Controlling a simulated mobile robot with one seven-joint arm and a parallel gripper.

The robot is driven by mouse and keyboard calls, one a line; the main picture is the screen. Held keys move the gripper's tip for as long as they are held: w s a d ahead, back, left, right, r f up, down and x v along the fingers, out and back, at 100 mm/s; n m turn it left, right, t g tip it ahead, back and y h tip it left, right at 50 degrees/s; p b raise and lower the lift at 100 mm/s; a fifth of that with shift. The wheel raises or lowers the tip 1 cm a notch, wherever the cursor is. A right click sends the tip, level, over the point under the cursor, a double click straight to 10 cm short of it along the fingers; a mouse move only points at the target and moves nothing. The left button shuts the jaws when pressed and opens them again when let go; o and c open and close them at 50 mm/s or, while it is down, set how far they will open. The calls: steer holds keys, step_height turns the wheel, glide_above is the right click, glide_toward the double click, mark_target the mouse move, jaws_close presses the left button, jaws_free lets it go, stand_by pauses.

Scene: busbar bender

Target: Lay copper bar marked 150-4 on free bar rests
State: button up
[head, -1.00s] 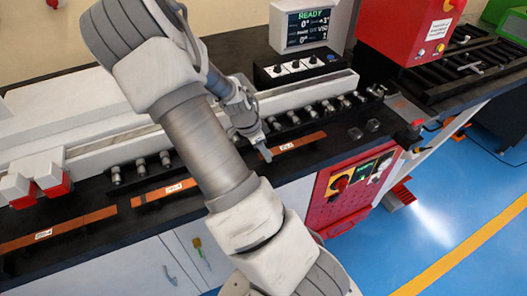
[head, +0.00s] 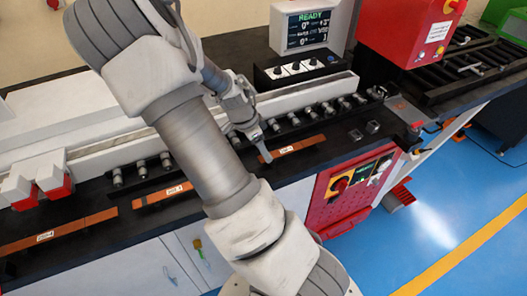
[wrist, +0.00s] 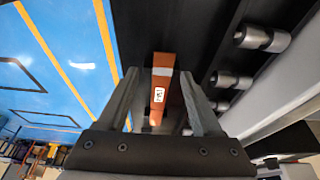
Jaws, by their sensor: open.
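Three copper bars lie in a line along the front of the black bench in the head view: a left bar (head: 75,226), a middle bar (head: 160,194) and a right bar (head: 302,146). Each has a white label, too small to read surely. My gripper (head: 266,157) is at the left end of the right bar. In the wrist view my open gripper (wrist: 158,75) points down with one finger on each side of a copper bar (wrist: 161,76). The bar's label is blurred. Contact with the fingers cannot be told. My arm hides part of the bench between the middle and right bars.
A row of metal rollers (head: 325,106) runs behind the bars, before a long pale rail (head: 310,95). Red-and-white blocks (head: 52,180) stand at the left. A red control panel (head: 350,190) is on the bench front. A black control box (head: 295,70) and display (head: 307,28) stand behind.

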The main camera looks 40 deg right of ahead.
steer(key=s+v, duration=0.1)
steer(key=v, duration=0.9)
steer(key=s+a+r+n+t+y, duration=0.1)
steer(key=s+a+r+n+t, duration=0.2)
steer(key=s+a+r+n, duration=0.3)
steer(key=s+a+r+n+t+y, duration=0.2)
steer(key=s+a+r+n+t, duration=0.1)
steer(key=s+a+r+n, duration=0.4)
steer(key=a+r+n, duration=0.3)
steer(key=a+n, duration=0.3)
steer(key=n, duration=0.1)
steer(key=shift+s+a+r+n+t, duration=0.3)
steer(key=shift+s+a+r+n, duration=0.05)
steer(key=shift+n, duration=0.05)
steer(key=shift+f+b, duration=0.85)
steer(key=shift+f, duration=0.25)
